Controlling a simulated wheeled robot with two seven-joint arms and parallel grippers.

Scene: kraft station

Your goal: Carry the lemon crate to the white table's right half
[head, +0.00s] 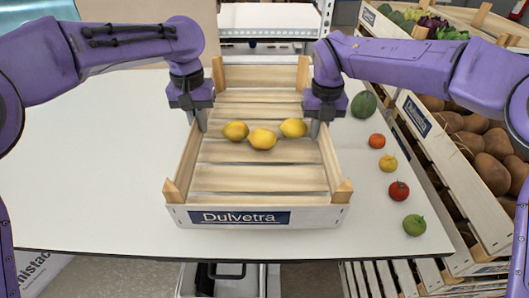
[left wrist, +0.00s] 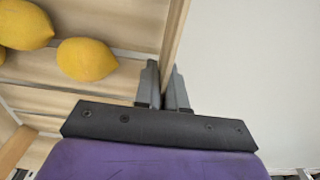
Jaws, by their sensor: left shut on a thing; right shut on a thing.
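The wooden lemon crate (head: 258,180) has a "Dulvetra" label on its front and holds three lemons (head: 262,139). It is over the white table (head: 90,170), near the front edge; I cannot tell if it touches the top. My left gripper (head: 200,122) is shut on the crate's left wall. My right gripper (head: 318,125) is shut on the crate's right wall.
Right of the crate lie a dark green fruit (head: 364,104), a tomato (head: 377,141), a yellow fruit (head: 388,163), a red tomato (head: 398,191) and a lime-green fruit (head: 414,225). Produce crates (head: 430,145) with potatoes stand at the right edge. The table's left side is clear.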

